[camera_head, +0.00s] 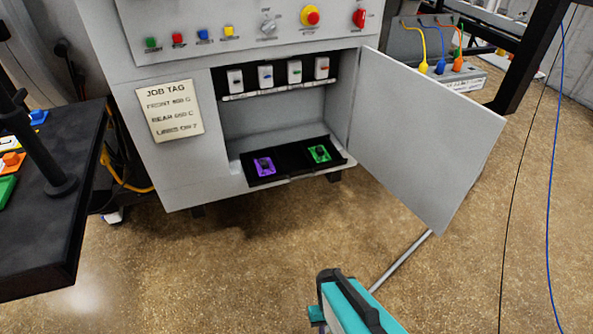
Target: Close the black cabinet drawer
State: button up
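The black drawer (292,173) sits low in the open compartment of the grey furnace cabinet (182,162). It is a shallow black tray, and its front edge juts out past the cabinet front, so it stands at least partly out. A purple-framed piece (264,166) sits in its left part and a green-framed piece (319,153) in its right part. How far the drawer runs back inside is hard to tell. My gripper is not in view.
The grey cabinet door (428,135) hangs wide open to the right. A black table (50,235) stands at the left. A teal and black unit (352,305) is at the bottom, with a grey pipe (400,262) beyond it. The floor before the drawer is clear.

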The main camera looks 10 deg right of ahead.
aim_at(290, 161)
jog(key=i, duration=0.4)
jog(key=z, duration=0.05)
jog(key=k, duration=1.3)
jog(key=u, duration=0.3)
jog(key=i, duration=1.05)
jog(key=u, duration=0.6)
jog(key=i, duration=0.6)
jog(key=u, duration=0.2)
